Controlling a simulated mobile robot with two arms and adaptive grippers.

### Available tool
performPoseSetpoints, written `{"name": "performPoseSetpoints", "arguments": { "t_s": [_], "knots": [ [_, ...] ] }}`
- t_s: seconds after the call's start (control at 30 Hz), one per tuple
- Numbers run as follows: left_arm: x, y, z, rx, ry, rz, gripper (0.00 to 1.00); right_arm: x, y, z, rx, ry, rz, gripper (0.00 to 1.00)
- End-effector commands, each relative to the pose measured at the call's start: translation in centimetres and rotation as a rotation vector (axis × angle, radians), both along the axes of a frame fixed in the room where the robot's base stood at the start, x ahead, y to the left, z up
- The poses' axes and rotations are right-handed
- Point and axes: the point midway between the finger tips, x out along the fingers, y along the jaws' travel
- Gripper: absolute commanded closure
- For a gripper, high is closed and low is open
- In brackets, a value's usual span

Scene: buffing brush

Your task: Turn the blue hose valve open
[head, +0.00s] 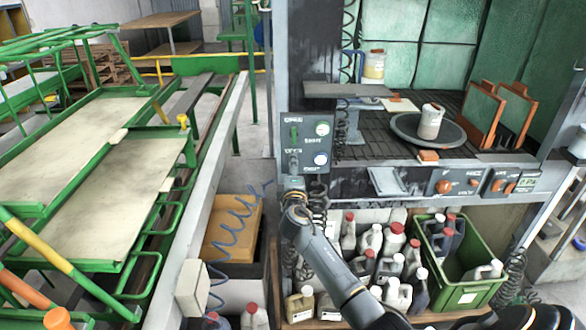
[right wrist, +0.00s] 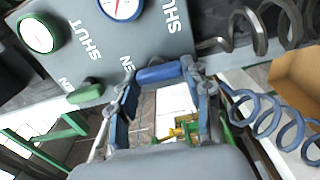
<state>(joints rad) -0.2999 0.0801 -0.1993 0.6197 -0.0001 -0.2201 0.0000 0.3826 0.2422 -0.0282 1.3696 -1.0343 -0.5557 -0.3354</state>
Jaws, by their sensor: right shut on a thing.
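The blue valve handle (right wrist: 158,74) shows in the right wrist view, at the edge of the grey panel (right wrist: 105,50), beside letters reading "EN". It lies between the fingertips of my right gripper (right wrist: 160,80), which is shut on it. In the head view my right gripper (head: 293,188) is at the foot of the grey panel (head: 306,128); I cannot make out the blue handle there. A green valve handle (right wrist: 86,94) sits beside it, outside the fingers. My left gripper is not in view.
Two round gauges sit on the panel, one green-rimmed (right wrist: 38,35). A blue coiled hose (right wrist: 265,112) hangs close to the gripper. A dark coil (head: 318,200) hangs by the panel. Jugs (head: 375,240) and a green crate (head: 470,285) stand below the bench.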

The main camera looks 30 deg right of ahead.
Motion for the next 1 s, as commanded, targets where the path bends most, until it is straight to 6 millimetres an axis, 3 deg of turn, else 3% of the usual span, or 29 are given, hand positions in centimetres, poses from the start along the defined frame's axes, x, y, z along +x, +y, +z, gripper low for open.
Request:
{"name": "performPoseSetpoints", "arguments": {
  "t_s": [0.47,0.5,0.57,1.0],
  "knots": [
    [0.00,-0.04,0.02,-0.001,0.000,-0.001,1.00,-0.01,0.03,-0.14,-0.009,0.008,0.001,0.83],
    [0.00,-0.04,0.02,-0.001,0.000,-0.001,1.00,-0.01,0.04,-0.14,-0.009,0.008,0.001,0.43],
    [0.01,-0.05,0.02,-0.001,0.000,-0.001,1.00,-0.01,0.04,-0.13,-0.009,0.008,0.001,0.31],
    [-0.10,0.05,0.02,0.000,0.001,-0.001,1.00,-0.62,0.42,-0.19,-0.009,0.008,0.001,0.28]
  ]
}}
